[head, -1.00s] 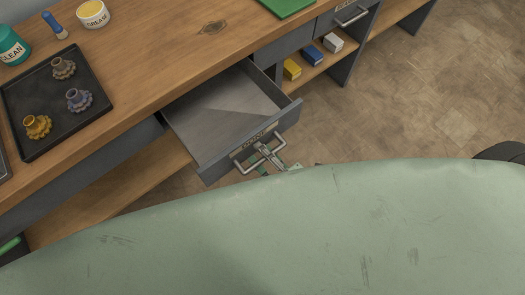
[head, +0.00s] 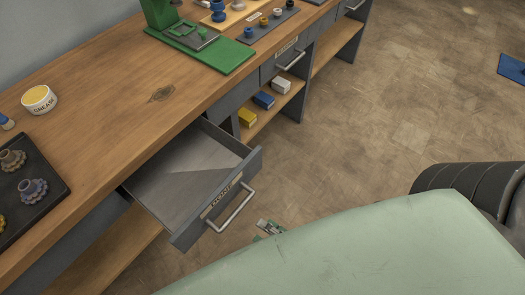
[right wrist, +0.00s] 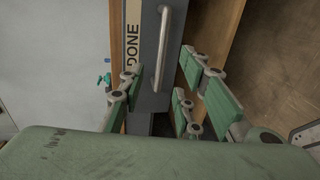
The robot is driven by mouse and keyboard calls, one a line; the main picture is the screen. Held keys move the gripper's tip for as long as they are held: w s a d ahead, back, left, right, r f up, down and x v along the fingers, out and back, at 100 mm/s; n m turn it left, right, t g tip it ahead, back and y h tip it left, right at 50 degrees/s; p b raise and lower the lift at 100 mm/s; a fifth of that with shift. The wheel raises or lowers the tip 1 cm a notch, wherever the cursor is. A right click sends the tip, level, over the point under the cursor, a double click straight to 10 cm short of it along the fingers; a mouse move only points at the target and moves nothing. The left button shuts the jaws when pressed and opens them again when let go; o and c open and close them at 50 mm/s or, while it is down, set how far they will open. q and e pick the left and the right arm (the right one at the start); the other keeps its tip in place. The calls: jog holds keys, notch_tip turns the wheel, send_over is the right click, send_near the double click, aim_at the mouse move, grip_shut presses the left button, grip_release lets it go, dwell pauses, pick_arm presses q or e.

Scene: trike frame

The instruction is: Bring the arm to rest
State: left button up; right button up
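A grey drawer (head: 190,175) stands pulled out from the workbench, and its inside looks empty. Its metal bar handle (head: 232,208) is on the front, beside a label; in the right wrist view the handle (right wrist: 162,48) is upright and the label reads DONE. My right gripper (head: 268,229) is just off the handle, mostly hidden behind my own green arm cover. In the right wrist view the fingers (right wrist: 150,82) are spread apart with nothing between them, and the handle lies beyond them. My left gripper is not in view.
The wooden bench top (head: 120,115) holds a grease tub (head: 39,100), a black tray (head: 45,180) with flanged parts, and a green fixture (head: 190,40). Small boxes (head: 264,100) sit on the shelf below. Open floor (head: 390,120) lies to the right.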

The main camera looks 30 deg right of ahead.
dwell(0.4)
jog(key=s+d+f+m+g+h, duration=0.15)
jog(key=f+m, duration=0.25)
jog(key=f, duration=0.6)
jog(key=s+d+f+m+g+h, duration=0.1)
jog(key=s+d+f+m+g, duration=0.2)
jog(key=f, duration=0.6)
jog(key=s+f+m+g+h, duration=0.15)
jog(key=f+m, duration=0.35)
jog(key=f, duration=0.5)
jog(key=s+d+f+m+g+h, duration=0.2)
jog(key=s+d+f+m+g, duration=0.3)
jog(key=s+f, duration=0.6)
jog(key=f+m+g, duration=0.1)
jog(key=m+g, duration=0.1)
jog(key=m, duration=0.1)
jog(key=shift+d+f+g, duration=0.15)
jog(key=shift+f+g, duration=0.05)
jog(key=shift+g, duration=0.1)
